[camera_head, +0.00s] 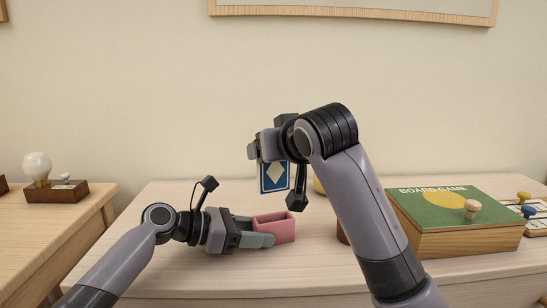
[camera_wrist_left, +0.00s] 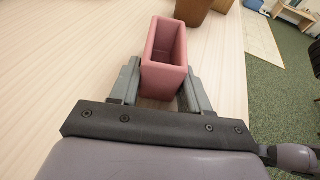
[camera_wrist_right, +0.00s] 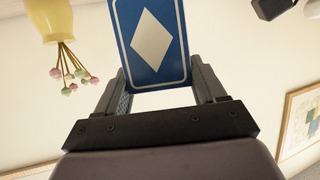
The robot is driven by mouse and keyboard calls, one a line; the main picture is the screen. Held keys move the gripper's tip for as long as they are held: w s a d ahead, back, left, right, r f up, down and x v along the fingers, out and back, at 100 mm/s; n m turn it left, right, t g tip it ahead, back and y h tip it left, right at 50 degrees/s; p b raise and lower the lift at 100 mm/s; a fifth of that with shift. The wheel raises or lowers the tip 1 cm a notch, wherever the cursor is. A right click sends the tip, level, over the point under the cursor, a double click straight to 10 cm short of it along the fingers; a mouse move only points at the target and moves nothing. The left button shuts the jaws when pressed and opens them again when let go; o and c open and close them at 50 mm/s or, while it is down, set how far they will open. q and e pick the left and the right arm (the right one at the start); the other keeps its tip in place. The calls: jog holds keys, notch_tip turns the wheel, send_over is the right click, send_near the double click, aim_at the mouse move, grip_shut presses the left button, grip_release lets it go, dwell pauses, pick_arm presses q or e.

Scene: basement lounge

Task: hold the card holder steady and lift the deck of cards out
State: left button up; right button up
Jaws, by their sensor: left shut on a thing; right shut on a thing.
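The card holder (camera_head: 276,228) is a pink, open-topped box standing upright on the table; it looks empty inside in the left wrist view (camera_wrist_left: 164,72). My left gripper (camera_head: 262,236) is shut on it, with one finger on each side (camera_wrist_left: 163,85). The deck of cards (camera_head: 273,179), blue with a white diamond, hangs in the air above the holder, clear of it. My right gripper (camera_wrist_right: 160,85) is shut on the deck (camera_wrist_right: 152,40), which stands up between its fingers. In the head view my right arm partly hides the deck's upper part.
A green board game box (camera_head: 455,215) with a wooden pawn (camera_head: 472,208) on it lies at the right. A brown object (camera_head: 342,232) and a yellow vase (camera_wrist_right: 48,18) are partly hidden behind my right arm in the head view. The table is clear left of the holder.

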jog(key=shift+r, duration=0.15)
pick_arm(q)
jog(key=o, duration=1)
jog(key=shift+o, duration=0.2)
jog(key=shift+a, duration=0.1)
